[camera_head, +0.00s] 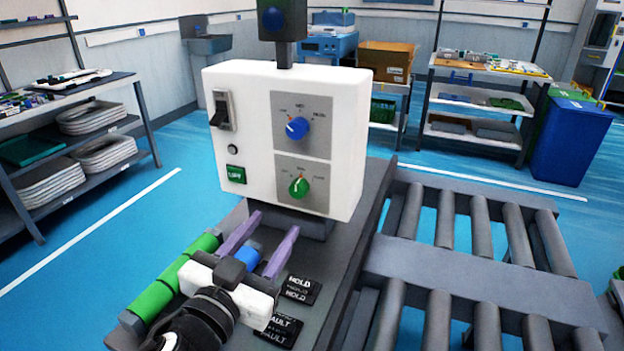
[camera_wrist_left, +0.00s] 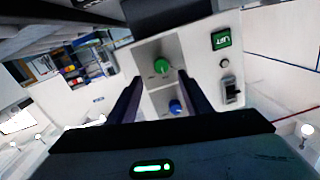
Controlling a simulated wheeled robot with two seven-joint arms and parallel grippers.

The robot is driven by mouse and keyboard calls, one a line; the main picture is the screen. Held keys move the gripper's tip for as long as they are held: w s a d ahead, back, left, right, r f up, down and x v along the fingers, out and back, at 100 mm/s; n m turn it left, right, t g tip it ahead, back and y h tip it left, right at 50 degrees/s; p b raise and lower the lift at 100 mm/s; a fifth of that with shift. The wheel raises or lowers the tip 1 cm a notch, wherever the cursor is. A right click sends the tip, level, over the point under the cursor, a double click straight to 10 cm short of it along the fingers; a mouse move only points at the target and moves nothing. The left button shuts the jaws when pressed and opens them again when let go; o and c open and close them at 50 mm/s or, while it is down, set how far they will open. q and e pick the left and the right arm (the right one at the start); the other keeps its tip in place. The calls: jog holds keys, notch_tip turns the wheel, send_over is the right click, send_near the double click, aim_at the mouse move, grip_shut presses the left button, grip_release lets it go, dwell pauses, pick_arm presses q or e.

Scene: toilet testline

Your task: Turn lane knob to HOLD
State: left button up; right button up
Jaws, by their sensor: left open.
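A white control box (camera_head: 235,90) carries a blue knob (camera_head: 297,128) above a green knob (camera_head: 299,187), each on a grey plate with lettering too small to read. The blue knob's white mark leans up-left; the green knob's mark is roughly upright. I cannot tell which is the lane knob. My left gripper (camera_head: 273,221) is open in front of the box, below and left of the green knob, not touching either knob. In the wrist view, the green knob (camera_wrist_left: 161,66) and blue knob (camera_wrist_left: 175,107) appear between the open fingers (camera_wrist_left: 159,76). My right gripper is not in view.
The box also has a black rocker switch (camera_head: 220,110) and a green LIFT label (camera_head: 236,174). Black HOLD (camera_head: 300,290) and FAULT (camera_head: 279,330) labels lie on the bench. A green roller (camera_head: 155,298) is beside my gripper. A roller conveyor (camera_head: 490,290) runs at right.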

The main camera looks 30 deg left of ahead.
aim_at(296, 192)
pick_arm(q)
jog(key=w, duration=0.3)
jog(key=w+p, duration=0.1)
jog(key=w, duration=0.2)
jog(key=w+a, duration=0.1)
jog(key=w, duration=0.1)
jog(key=shift+w+r+p, duration=0.3)
jog(key=shift+w+r, duration=0.05)
jog(key=shift+w, duration=0.05)
jog(key=shift+w+f, duration=0.1)
jog(key=shift+w, duration=0.45)
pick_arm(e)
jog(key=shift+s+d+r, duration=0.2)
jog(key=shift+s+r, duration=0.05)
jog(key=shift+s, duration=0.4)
pick_arm(q)
jog(key=c, duration=1.1)
jog(key=shift+o, duration=0.2)
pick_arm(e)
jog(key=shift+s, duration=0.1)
